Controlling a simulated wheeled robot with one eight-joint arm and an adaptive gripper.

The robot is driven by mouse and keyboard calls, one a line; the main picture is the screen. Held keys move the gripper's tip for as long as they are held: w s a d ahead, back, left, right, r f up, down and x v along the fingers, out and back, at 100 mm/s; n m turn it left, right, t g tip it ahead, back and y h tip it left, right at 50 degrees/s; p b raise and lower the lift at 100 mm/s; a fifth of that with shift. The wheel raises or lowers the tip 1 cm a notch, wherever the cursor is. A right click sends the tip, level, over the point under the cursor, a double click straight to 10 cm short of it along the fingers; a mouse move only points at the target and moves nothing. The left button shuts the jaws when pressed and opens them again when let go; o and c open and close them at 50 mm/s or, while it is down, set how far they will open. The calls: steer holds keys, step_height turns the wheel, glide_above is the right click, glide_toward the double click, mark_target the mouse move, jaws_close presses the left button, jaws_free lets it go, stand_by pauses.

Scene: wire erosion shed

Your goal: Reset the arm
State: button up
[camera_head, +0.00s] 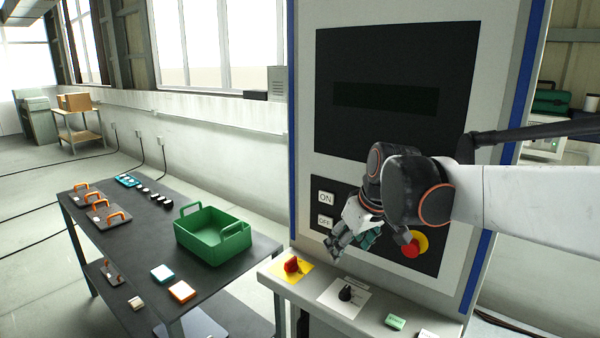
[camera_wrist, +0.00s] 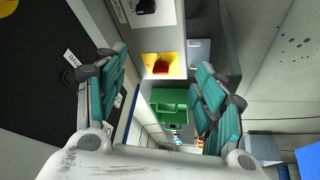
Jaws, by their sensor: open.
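My gripper (camera_head: 352,236) is in front of the machine's control panel (camera_head: 326,197), beside the ON and OFF buttons and left of the red emergency knob (camera_head: 411,248). In the wrist view my gripper (camera_wrist: 160,95) shows its two teal fingers spread wide apart, with nothing held between them. The arm reaches in from the right in the head view. Beyond the fingers in the wrist view are a red knob on a yellow plate (camera_wrist: 160,66) and a green bin (camera_wrist: 169,106), both apart from the fingers.
A ledge (camera_head: 310,293) below the panel carries a red knob (camera_head: 293,265), a black knob (camera_head: 346,293) and a small green block (camera_head: 396,322). A dark table (camera_head: 140,262) at left holds the green bin (camera_head: 213,234), orange-handled plates (camera_head: 106,212) and small boxes. Floor behind the table is open.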

steer(key=s+d+f+m+b, duration=0.1)
steer(key=s+d+f+m, duration=0.1)
steer(key=s, duration=0.6)
steer(key=s+d+f+m+t+h, duration=0.1)
steer(key=s+d+f, duration=0.3)
steer(key=s, duration=0.4)
steer(key=s+d+f+m+t+h+b, duration=0.1)
steer(key=s+d+f+m, duration=0.1)
steer(key=s, duration=0.6)
steer(key=shift+s+d+f+m+b, duration=0.2)
steer(key=shift+d+f+m+b, duration=0.2)
steer(key=shift+d+m, duration=0.1)
